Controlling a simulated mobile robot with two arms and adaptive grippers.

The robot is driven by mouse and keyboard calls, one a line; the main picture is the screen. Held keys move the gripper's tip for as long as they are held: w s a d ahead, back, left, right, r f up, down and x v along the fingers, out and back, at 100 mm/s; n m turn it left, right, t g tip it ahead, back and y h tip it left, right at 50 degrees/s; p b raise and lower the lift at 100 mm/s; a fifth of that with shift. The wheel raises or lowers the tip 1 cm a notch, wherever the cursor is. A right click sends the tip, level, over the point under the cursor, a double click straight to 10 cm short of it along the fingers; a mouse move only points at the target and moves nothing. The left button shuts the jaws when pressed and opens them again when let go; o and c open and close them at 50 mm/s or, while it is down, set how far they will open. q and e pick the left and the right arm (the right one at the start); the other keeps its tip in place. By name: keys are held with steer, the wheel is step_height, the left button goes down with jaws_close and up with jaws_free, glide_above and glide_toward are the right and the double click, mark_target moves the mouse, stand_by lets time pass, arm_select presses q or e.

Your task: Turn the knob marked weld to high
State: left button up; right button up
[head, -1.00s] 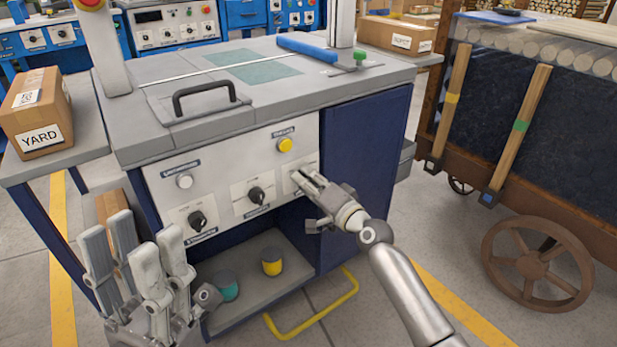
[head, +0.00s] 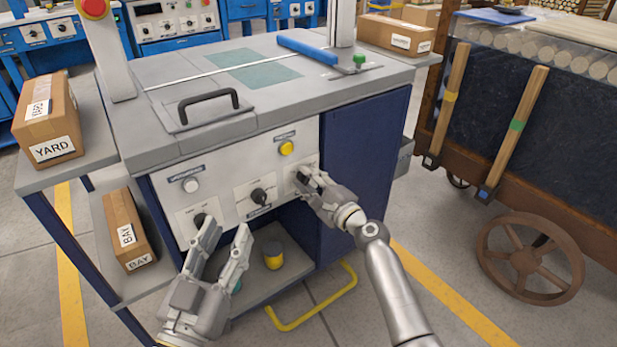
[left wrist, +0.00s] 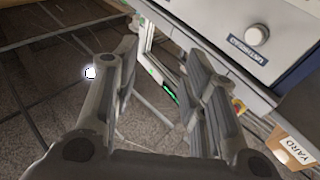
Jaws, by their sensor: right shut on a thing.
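The control panel (head: 225,205) on the front of the grey machine carries three black knobs in a lower row. The middle knob (head: 259,196) and the left knob (head: 201,222) are bare, the left one partly behind my left gripper. My right gripper (head: 305,180) is shut on the right knob (head: 302,177), which its fingers mostly hide. The knob labels are too small to read, so I cannot tell which is weld. My left gripper (head: 228,238) is open and empty in front of the panel's lower left; its spread fingers also show in the left wrist view (left wrist: 165,75).
A white button (head: 191,185) and a yellow button (head: 286,148) sit above the knobs. A yellow floor handle (head: 315,305) lies below. The YARD box (head: 52,125) and BAY box (head: 127,230) are at left, a wheeled cart (head: 540,200) at right.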

arm_select(q)
steer(key=shift+w+a+f+g+y+p, duration=0.2)
steer(key=shift+f+g, duration=0.5)
steer(key=shift+f, duration=0.55)
steer(key=shift+s+a+f+g+y+p, duration=0.1)
steer(key=shift+f+g+y+p, duration=0.15)
steer(key=shift+f+g, duration=0.7)
arm_select(e)
steer(key=shift+m, duration=1)
arm_select(q)
steer(key=shift+f+t, duration=0.2)
steer(key=shift+t, duration=0.05)
arm_select(e)
steer(key=o, duration=1)
steer(key=v, duration=1.2)
